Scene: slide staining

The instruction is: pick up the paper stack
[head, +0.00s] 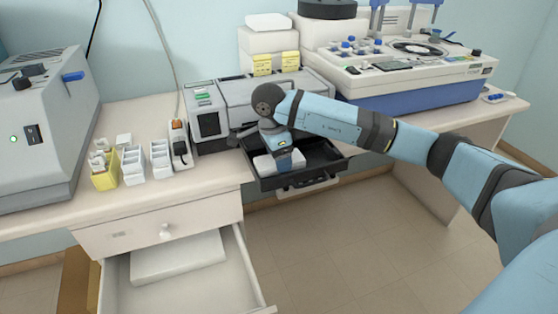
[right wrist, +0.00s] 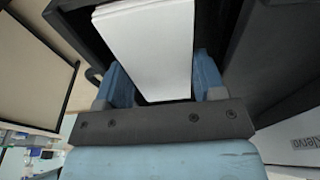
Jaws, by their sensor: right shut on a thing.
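The white paper stack (head: 264,164) lies in the black pull-out tray (head: 326,158) of the grey printer-like machine. In the right wrist view the paper stack (right wrist: 150,45) sits between the two blue fingers of my right gripper (right wrist: 162,85). My right gripper is over the tray in the head view (head: 281,160), pointing down, and is shut on the stack. The arm hides part of the stack and tray in the head view. I cannot tell whether the stack is lifted off the tray floor. My left gripper is not in view.
The grey machine (head: 208,121) stands on the bench behind the tray. A bench drawer (head: 250,275) is open at lower left, with a white block (head: 180,255) inside. A yellow rack (head: 104,176) and white racks (head: 133,170) stand left of the machine. A large analyser (head: 420,85) is at right.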

